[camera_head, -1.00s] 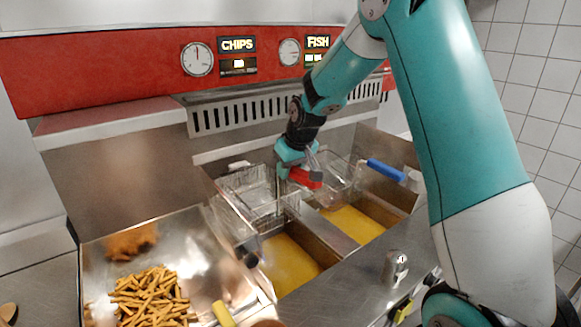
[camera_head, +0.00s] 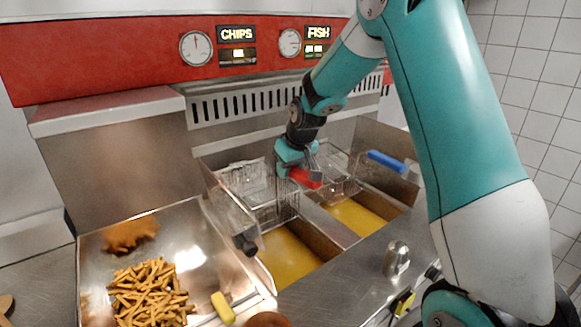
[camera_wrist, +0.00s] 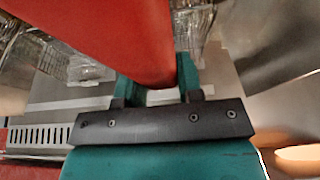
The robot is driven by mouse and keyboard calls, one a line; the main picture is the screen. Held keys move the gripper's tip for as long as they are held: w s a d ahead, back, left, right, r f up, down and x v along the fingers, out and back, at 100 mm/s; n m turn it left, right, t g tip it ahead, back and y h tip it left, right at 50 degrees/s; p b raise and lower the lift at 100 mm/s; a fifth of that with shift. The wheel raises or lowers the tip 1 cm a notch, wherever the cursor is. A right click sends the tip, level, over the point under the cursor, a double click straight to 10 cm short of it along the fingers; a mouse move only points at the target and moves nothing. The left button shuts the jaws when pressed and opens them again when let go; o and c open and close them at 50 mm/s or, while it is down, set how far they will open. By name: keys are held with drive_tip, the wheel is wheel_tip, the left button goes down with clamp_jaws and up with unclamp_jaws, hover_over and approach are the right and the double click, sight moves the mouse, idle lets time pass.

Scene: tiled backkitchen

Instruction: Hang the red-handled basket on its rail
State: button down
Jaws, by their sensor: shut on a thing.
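My gripper (camera_head: 298,170) is shut on the red handle (camera_head: 306,179), above the fryer. In the wrist view the red handle (camera_wrist: 120,40) runs between the fingers and fills the top middle. A wire basket (camera_head: 262,188) is just left of my gripper, over the left oil vat. It appears to be the red-handled one, but the join between handle and basket is hidden. A second wire basket (camera_head: 338,168) is behind and right, beside a blue handle (camera_head: 386,161). Whether any basket touches the rail at the back of the fryer cannot be told.
The left vat (camera_head: 287,260) and right vat (camera_head: 353,216) hold yellow oil. A steel tray (camera_head: 200,250) with chips (camera_head: 150,290) lies at left. A black-ended handle (camera_head: 247,243) lies between tray and left vat. A metal shaker (camera_head: 397,259) stands on the front counter.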

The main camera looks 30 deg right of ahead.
drive_tip(key=c, duration=0.7)
unclamp_jaws()
drive_tip(key=shift+s+f, duration=0.1)
drive_tip(key=shift+f, duration=0.05)
drive_tip(key=b+v, duration=0.4)
drive_tip(key=v, duration=1.3)
drive_tip(key=s+a+f+n+g+y, duration=0.1)
drive_tip(key=s+a+f+n, duration=0.15)
drive_tip(key=s+a, duration=0.5)
drive_tip(key=s+a+f+n+g+y, duration=0.1)
drive_tip(key=s+a+f+n+y, duration=0.3)
drive_tip(key=a, duration=0.6)
drive_tip(key=s+a+f+g, duration=0.1)
drive_tip(key=s+a, duration=0.1)
drive_tip(key=s, duration=0.3)
drive_tip(key=s+a+f, duration=0.2)
drive_tip(key=s, duration=0.3)
drive_tip(key=s+a+f+g+h+b, duration=0.1)
drive_tip(key=s+a, duration=0.1)
drive_tip(key=s, duration=0.3)
drive_tip(key=shift+a+f+g, duration=0.25)
drive_tip(key=shift+a+g, duration=0.05)
